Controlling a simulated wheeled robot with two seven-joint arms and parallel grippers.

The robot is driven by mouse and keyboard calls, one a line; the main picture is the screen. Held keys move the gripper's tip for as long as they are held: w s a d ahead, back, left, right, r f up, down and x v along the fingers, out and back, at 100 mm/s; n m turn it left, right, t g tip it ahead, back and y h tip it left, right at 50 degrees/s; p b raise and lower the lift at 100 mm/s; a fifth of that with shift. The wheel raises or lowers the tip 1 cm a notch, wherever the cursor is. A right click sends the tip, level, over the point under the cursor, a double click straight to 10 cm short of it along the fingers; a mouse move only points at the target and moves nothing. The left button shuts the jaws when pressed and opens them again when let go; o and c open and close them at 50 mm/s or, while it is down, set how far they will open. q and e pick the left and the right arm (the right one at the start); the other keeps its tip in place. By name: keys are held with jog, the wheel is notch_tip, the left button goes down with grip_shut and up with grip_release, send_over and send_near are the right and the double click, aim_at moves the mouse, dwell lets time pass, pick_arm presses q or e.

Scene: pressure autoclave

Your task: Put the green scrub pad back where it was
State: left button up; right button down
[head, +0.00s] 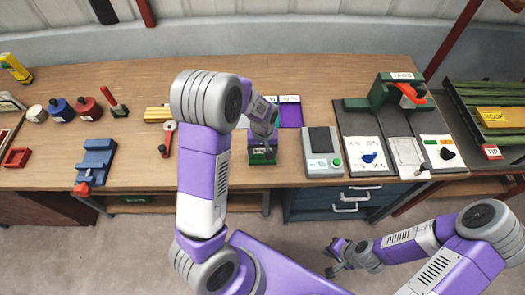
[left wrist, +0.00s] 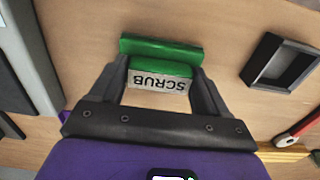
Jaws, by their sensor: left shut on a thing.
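The green scrub pad (left wrist: 158,50) has a pale side labelled SCRUB, seen upside down in the left wrist view. My left gripper (left wrist: 160,75) is shut on it, with one finger at each end of the labelled part. In the head view the pad (head: 263,156) shows below my left gripper (head: 262,146), near the front edge of the table. I cannot tell whether it touches the wood. An empty dark, shallow tray (left wrist: 280,63) lies apart from the pad in the left wrist view; my left arm hides that spot in the head view. My right gripper (head: 338,258) hangs in front of the table, too small to read.
A scale (head: 322,163) stands right of the pad, with a purple mat (head: 289,112) behind. A red-handled tool (head: 169,138) and a blue fixture (head: 96,162) are to the left. The TAGS station (head: 402,90) is at right. Bare wood surrounds the pad.

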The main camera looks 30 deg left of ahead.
aim_at(263, 152)
pick_arm(q)
jog(key=shift+f, duration=0.15)
jog(key=o, duration=0.9)
jog(key=shift+r, duration=0.3)
notch_tip(263, 152, up, 12)
jog(key=p, duration=0.2)
jog(key=shift+f, duration=0.1)
